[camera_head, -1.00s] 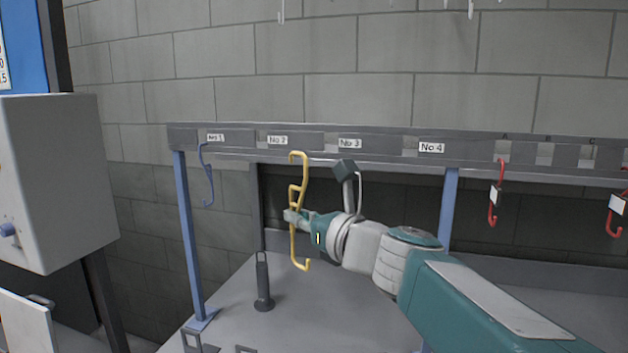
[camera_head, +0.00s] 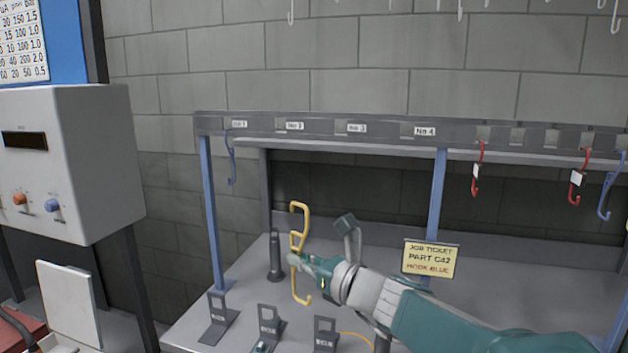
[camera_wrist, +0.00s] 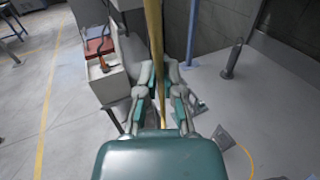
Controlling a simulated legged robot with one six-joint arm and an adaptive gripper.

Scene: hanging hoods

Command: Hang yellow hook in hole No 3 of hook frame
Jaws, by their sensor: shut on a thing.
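The yellow hook (camera_head: 300,218) stands upright in the head view, its top curl below the rail of the hook frame (camera_head: 376,128) and apart from it. My gripper (camera_head: 294,259) is shut on the hook's middle part. In the wrist view the yellow hook (camera_wrist: 154,45) runs as a bar between the fingers of my gripper (camera_wrist: 161,88). The label No 3 (camera_head: 356,128) is on the rail, up and right of the hook. The hook is lower than the rail and nearest below the No 2 label (camera_head: 295,126).
A blue hook (camera_head: 231,160) hangs near No 1. Red hooks (camera_head: 477,170) and another blue hook (camera_head: 609,195) hang at the right. Small stands (camera_head: 270,325) and a dark post (camera_head: 275,257) are on the bench.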

